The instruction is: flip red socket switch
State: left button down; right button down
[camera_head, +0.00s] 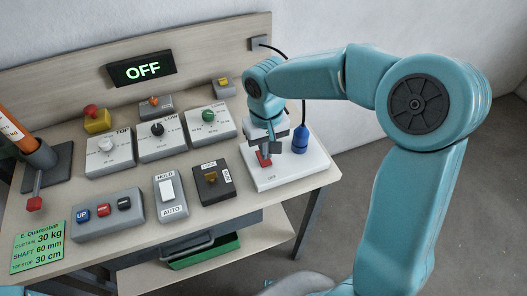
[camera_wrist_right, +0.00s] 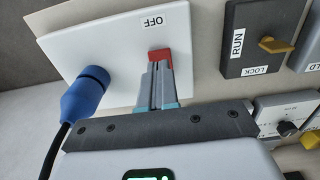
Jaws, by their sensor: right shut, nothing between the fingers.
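The red socket switch (camera_head: 263,160) sits on a white socket plate (camera_head: 292,178) at the right end of the table. In the right wrist view the switch (camera_wrist_right: 160,55) shows just beyond my fingertips, beside the word OFF on the plate (camera_wrist_right: 105,35). My right gripper (camera_head: 266,150) is shut and empty, pointing down at the switch. In the wrist view its closed fingertips (camera_wrist_right: 156,66) are at the switch's edge and hide part of it; I cannot tell whether they touch.
A blue plug (camera_head: 300,138) with a black cable stands in the plate, close to my right gripper. A black RUN/LOCK switch (camera_head: 214,183) and a HOLD/AUTO rocker box (camera_head: 170,192) lie to the left. A display (camera_head: 141,70) reads OFF.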

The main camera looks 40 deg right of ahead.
aim_at(266, 162)
notch_tip(266, 162, up, 4)
jog(key=shift+f+p, duration=0.2)
jog(key=shift+p, duration=0.95)
jog(key=shift+r+p, duration=0.5)
jog(key=shift+r, duration=0.2)
jog(key=shift+f, duration=0.1)
